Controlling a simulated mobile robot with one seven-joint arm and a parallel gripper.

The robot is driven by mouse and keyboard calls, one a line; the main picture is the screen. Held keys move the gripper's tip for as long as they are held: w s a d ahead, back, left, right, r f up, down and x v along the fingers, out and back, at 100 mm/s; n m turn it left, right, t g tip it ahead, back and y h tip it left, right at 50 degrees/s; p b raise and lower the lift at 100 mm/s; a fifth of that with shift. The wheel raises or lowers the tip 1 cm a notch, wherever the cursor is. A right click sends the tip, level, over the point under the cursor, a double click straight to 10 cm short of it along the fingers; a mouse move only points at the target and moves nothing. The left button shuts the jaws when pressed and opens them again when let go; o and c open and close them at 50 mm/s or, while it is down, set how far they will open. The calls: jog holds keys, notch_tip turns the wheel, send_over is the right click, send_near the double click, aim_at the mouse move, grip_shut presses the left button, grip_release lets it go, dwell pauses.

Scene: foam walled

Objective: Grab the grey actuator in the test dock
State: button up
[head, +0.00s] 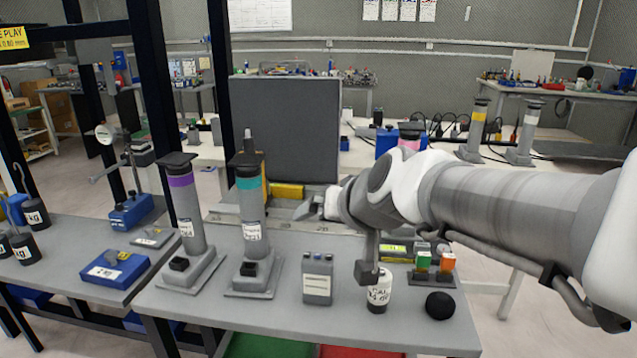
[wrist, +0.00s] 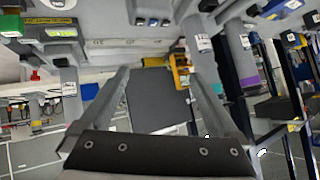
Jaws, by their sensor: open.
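Grey upright actuators with coloured bands stand in the head view. A teal-banded one (head: 251,210) and a purple-banded one (head: 185,205) stand in grey bases on the front bench. A pink-banded one (head: 410,138) is mostly hidden behind my arm. No readable label tells me which stand is the test dock. My gripper (head: 314,206) is open and empty, to the right of the teal-banded actuator and apart from it. The wrist view, rolled over, shows my gripper's spread fingers (wrist: 160,76), with the purple-banded actuator (wrist: 246,65) off to the right.
A dark grey panel (head: 285,130) stands behind the teal-banded actuator, with a yellow block (head: 287,191) at its foot. A blue tray (head: 113,270) lies at left.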

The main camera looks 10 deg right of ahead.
jog(key=w+d+r+m+t+h+p, duration=0.2)
jog(key=w+r+p, duration=0.1)
jog(key=w, duration=0.5)
jog(key=w+d+r+m+t+h+p, duration=0.1)
jog(key=w+r+m+h+p, duration=0.2)
jog(key=w, duration=0.6)
jog(key=w+d+f+m+g+h+p, duration=0.2)
jog(key=d+f+h, duration=0.1)
jog(key=d, duration=0.3)
jog(key=w+d+f+m+g+h+p, duration=0.2)
jog(key=d+f+h, duration=0.1)
jog(key=d, duration=0.3)
jog(key=w+d+f+m+g+h+p, duration=0.2)
jog(key=d+f+h, duration=0.1)
jog(key=d+f, duration=0.2)
jog(key=shift+w+d+f+h+p, duration=0.2)
jog(key=shift+d+f+h+p, duration=0.1)
jog(key=shift+d, duration=0.1)
jog(key=x, duration=0.1)
jog(key=b+x, duration=0.1)
jog(key=x, duration=0.3)
jog(key=shift+w+f, duration=0.2)
jog(key=shift+f, duration=0.15)
jog(key=shift+w+d+f, duration=0.1)
jog(key=shift+w+d, duration=0.15)
jog(key=shift+d, duration=0.2)
grip_shut()
